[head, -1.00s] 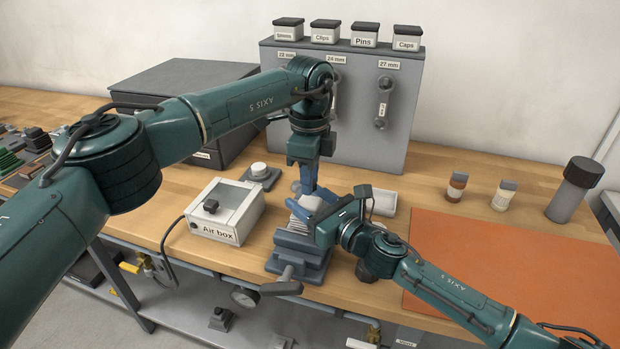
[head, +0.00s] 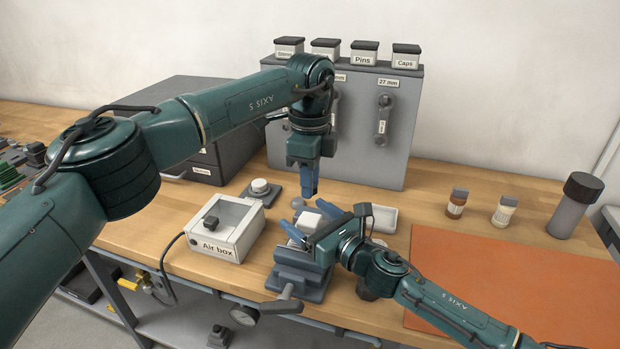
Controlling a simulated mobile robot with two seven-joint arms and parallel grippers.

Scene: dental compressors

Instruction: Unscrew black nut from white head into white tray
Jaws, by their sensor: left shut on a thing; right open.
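The white head (head: 306,223) sits at the grey vise (head: 300,268), and no black nut shows on its visible top. My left gripper (head: 308,192) points down above and behind the head, clear of it. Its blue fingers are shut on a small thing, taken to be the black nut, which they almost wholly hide. My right gripper (head: 296,218) comes in from the right, low at the vise, with its blue fingers open beside the white head; whether they touch it cannot be told. The white tray (head: 384,226) lies on the bench right of the head, partly behind my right gripper.
The Air box (head: 222,242) stands left of the vise. A grey tool panel (head: 355,130) with labelled bins stands behind. An orange mat (head: 500,290), two small bottles and a grey cylinder (head: 572,205) are at right. Bare bench lies behind the tray.

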